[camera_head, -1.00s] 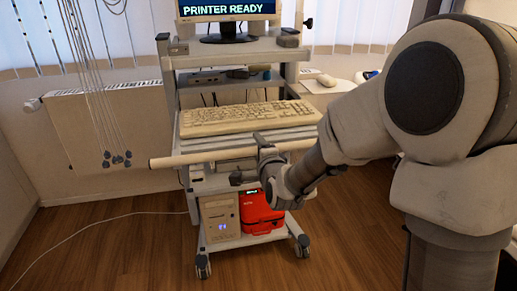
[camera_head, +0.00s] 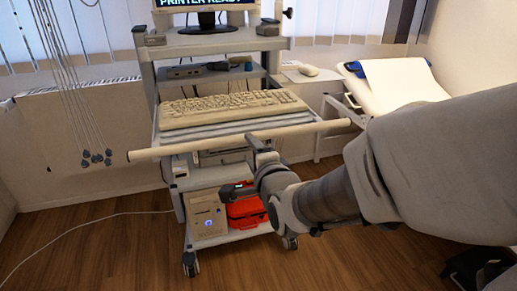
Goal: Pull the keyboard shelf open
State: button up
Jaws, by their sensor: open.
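The keyboard shelf (camera_head: 210,132) is a light grey board on the front of a wheeled cart. A beige keyboard (camera_head: 230,108) lies on it. A long pale bar (camera_head: 185,147) runs across the shelf's front edge, and its ends stick out past both sides. My gripper (camera_head: 242,165) comes in from the lower right, in front of the bar and below keyboard level. Its jaws are open, with the upper finger at the middle of the bar and the lower finger below it. I cannot tell whether it touches the bar.
The cart's lower shelf holds a beige computer (camera_head: 206,215) and a red case (camera_head: 246,210). A monitor (camera_head: 206,18) stands on top. Cables (camera_head: 65,80) hang at the left before a radiator (camera_head: 75,115). A white-covered table (camera_head: 400,85) is at the right.

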jog(key=b+v, duration=0.6)
jog(key=shift+s, duration=0.25)
jog(key=shift+d, duration=0.15)
dwell(0.3)
jog(key=s+d+f+n+g+h, duration=0.2)
jog(key=s+d+f+n+g, duration=0.2)
jog(key=s+d+n+g, duration=0.25)
jog(key=s+d+f+n+g+h, duration=0.2)
jog(key=s+d+f+n+g, duration=0.15)
jog(key=s+d+n, duration=0.4)
notch_tip(320, 180, up, 24)
jog(key=s+a+p, duration=0.1)
jog(key=s+p, duration=0.1)
jog(key=p, duration=2.2)
jog(key=shift+a+n+p, duration=0.3)
jog(key=shift+n+p, duration=0.1)
jog(key=shift+w+a, duration=0.1)
